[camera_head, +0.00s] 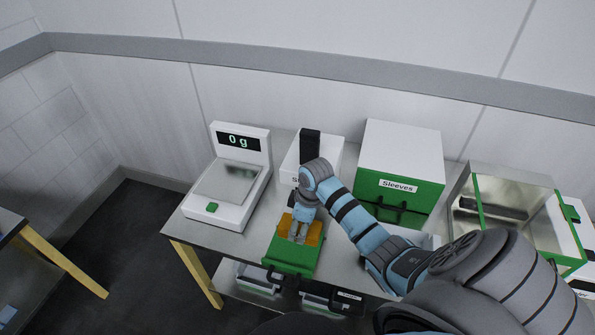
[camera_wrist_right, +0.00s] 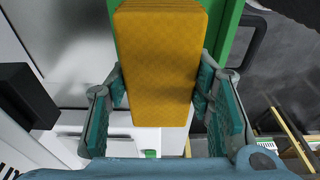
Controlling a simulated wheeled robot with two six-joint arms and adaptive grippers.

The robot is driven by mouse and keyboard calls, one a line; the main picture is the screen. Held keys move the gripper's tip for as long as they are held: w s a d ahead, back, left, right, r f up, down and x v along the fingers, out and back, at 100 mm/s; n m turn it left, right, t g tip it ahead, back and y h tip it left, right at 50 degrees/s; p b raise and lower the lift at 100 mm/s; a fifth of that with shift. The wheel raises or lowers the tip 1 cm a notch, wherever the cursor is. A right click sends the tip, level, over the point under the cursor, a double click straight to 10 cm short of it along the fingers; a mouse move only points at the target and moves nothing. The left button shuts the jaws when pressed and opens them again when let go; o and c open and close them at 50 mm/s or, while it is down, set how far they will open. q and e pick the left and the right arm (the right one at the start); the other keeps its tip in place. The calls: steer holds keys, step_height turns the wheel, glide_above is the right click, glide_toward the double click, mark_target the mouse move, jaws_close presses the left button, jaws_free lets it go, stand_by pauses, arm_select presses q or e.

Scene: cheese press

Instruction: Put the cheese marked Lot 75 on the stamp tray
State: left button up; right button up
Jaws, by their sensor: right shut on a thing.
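An orange-yellow cheese block (camera_head: 314,234) sits at the green tray (camera_head: 290,258) in front of the stamp machine. In the right wrist view the cheese (camera_wrist_right: 160,60) lies between the two finger pads, with ridged layers at its far end. My right gripper (camera_head: 298,236) reaches down over the tray and is shut on the cheese. The green tray (camera_wrist_right: 227,35) also shows beside and beneath the cheese in the wrist view. I cannot tell whether the cheese touches the tray. No lot mark is readable on it. My left gripper is not in view.
A scale (camera_head: 228,182) reading 0 g stands to the left. The white stamp machine (camera_head: 325,150) is behind the tray. A white-and-green Sleeves box (camera_head: 400,160) and a glass-sided green-framed case (camera_head: 510,205) stand to the right. Dark-edged bins (camera_head: 258,277) sit below the tabletop.

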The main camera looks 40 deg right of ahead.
mark_target(297, 235)
steer(key=f, duration=0.2)
steer(key=w+f, duration=0.1)
steer(key=f+b, duration=0.1)
steer(key=f, duration=0.1)
steer(key=shift+w+a+f, duration=0.1)
steer(key=shift+w+f, duration=0.2)
steer(key=shift+w, duration=0.05)
steer(key=shift+w+a+f, duration=0.1)
steer(key=shift+w+f, duration=0.2)
steer(key=shift+f, duration=0.1)
steer(key=shift+c, duration=0.7)
steer(key=shift+s+r, duration=0.15)
steer(key=shift+s, duration=0.3)
steer(key=o, duration=1.6)
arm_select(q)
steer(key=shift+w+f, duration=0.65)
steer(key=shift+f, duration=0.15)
arm_select(e)
steer(key=shift+w, duration=0.2)
